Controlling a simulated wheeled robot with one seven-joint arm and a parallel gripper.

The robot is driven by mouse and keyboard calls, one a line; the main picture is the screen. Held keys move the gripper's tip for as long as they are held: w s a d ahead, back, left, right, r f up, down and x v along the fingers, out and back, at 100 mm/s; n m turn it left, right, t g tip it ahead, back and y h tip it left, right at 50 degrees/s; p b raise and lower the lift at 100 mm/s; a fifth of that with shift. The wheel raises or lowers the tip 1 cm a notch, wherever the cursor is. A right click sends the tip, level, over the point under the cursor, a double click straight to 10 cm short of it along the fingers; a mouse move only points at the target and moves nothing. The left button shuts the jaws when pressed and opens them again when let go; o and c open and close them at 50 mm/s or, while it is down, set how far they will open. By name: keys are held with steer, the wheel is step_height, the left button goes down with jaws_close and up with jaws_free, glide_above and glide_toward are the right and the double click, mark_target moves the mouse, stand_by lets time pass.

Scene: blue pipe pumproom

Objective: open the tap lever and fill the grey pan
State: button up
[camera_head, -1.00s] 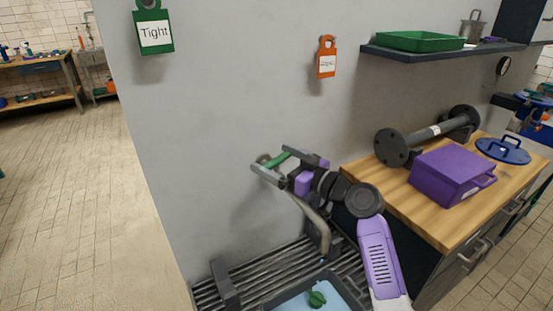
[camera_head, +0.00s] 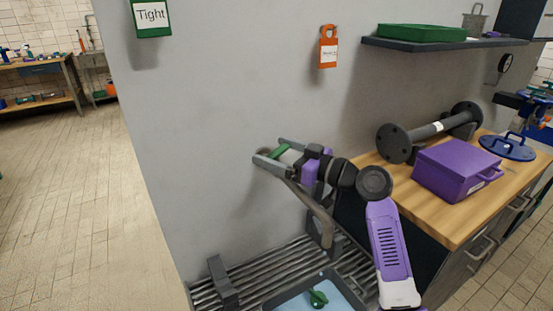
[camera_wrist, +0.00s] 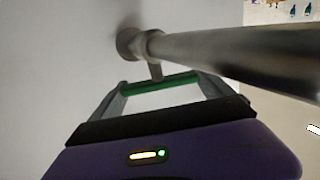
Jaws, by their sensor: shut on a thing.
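The tap comes out of the grey wall, and its curved metal spout (camera_head: 316,210) hangs over a slatted rack. Its green lever (camera_head: 280,152) lies between the fingers of my gripper (camera_head: 270,151), which is shut on it. In the wrist view the green lever (camera_wrist: 160,85) spans from one finger to the other, beside the tap's metal pipe (camera_wrist: 230,52). The grey pan (camera_head: 352,288) is at the bottom of the head view, partly cut off by the frame. Its inside looks pale blue, with a green object (camera_head: 318,299) in it. I see no clear stream from the spout.
A wooden-topped cabinet (camera_head: 440,222) at right holds a purple box (camera_head: 455,170), a dark flanged pipe (camera_head: 430,131) and a blue lid (camera_head: 508,148). A shelf (camera_head: 440,43) carries a green tray. Orange (camera_head: 328,47) and green (camera_head: 152,17) tags hang on the wall. Open floor lies left.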

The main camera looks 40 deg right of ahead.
steer(key=o, duration=1.1)
steer(key=s+d+b, duration=0.1)
steer(key=s, duration=0.6)
steer(key=shift+s+d, duration=0.25)
steer(key=shift+s, duration=0.1)
